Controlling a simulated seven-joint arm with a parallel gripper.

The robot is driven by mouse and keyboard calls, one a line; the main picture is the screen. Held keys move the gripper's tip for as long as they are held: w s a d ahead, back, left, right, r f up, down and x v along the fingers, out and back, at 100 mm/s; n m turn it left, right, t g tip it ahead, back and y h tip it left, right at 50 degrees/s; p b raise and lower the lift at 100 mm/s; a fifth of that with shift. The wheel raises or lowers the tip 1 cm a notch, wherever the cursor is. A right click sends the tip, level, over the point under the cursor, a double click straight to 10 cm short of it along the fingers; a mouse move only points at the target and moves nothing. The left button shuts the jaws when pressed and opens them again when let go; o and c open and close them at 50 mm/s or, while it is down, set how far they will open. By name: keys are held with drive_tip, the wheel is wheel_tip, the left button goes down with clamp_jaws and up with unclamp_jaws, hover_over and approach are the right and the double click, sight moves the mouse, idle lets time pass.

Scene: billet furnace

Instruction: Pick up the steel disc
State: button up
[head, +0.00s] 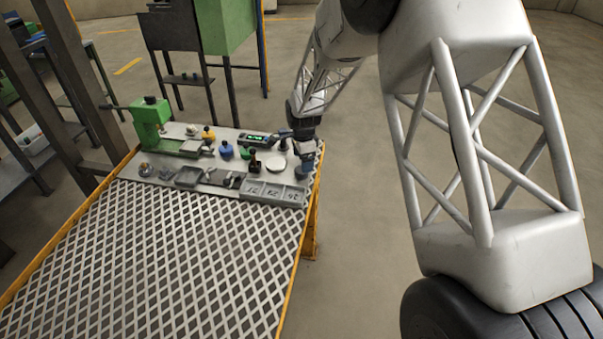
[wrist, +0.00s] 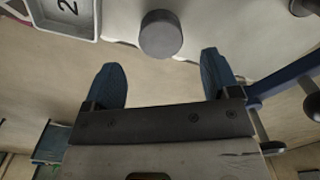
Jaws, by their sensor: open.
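The steel disc (wrist: 161,34) is a short, round grey piece standing on the pale surface at the upper middle of the wrist view. My gripper (wrist: 162,60) has its two blue fingers spread wide, with nothing between them. The disc lies just beyond the fingertips, roughly centred on the gap and apart from both fingers. In the head view my gripper (head: 304,167) is low over the bench's far right corner. A pale round disc (head: 275,164) lies to its left there; I cannot tell whether it is the same piece.
Several small knobs and parts, a display unit (head: 257,138) and a green vise (head: 151,115) crowd the bench's far end. The front grating (head: 160,260) is clear.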

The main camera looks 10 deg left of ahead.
drive_tip(key=shift+f, duration=0.1)
drive_tip(key=shift+f, duration=2.5)
drive_tip(key=shift+c, duration=0.3)
drive_tip(key=c, duration=1.2)
